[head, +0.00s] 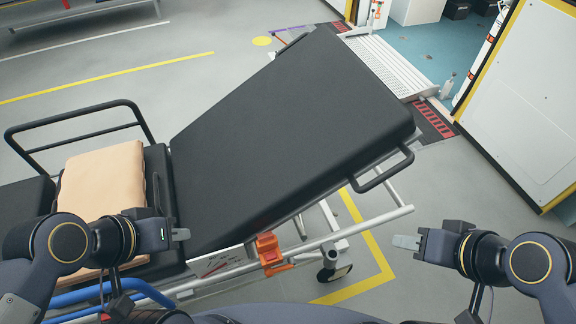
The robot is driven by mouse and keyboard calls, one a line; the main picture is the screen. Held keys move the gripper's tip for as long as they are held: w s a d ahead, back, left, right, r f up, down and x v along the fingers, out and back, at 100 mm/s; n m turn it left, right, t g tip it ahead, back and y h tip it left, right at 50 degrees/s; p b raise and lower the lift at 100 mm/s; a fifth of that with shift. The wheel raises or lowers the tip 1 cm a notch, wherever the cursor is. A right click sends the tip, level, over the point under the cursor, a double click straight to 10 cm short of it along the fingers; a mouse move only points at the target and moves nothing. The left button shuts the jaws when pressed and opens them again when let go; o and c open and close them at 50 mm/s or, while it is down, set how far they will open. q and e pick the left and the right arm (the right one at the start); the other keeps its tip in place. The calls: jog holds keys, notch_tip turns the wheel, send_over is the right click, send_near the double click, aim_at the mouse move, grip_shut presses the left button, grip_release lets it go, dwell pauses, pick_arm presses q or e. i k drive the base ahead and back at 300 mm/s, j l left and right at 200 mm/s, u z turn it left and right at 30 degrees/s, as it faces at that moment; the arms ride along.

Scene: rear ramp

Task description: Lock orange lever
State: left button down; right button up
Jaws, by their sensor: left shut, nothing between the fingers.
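The orange lever (268,250) is on the near side rail of the stretcher (290,120), below the edge of the raised black backrest. Whether it is locked cannot be told from this view. My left gripper (186,234) is left of the lever, over the stretcher's near edge, shut and empty, apart from the lever. My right gripper (398,241) is right of the lever, over the floor beside the stretcher, and touches nothing. Its fingertips appear close together, but whether they are fully shut is unclear.
A folded beige blanket (103,180) lies on the stretcher at left, near a black side rail (75,127). A black handle (388,172) juts from the backrest's right side. A ramp (385,68) leads into a vehicle at back right. Grey floor is clear right of the stretcher.

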aim_at(269, 272)
jog(key=k+u, duration=0.25)
jog(key=k+l+z, duration=0.4)
jog(key=l+z, duration=0.15)
jog(key=l, duration=0.2)
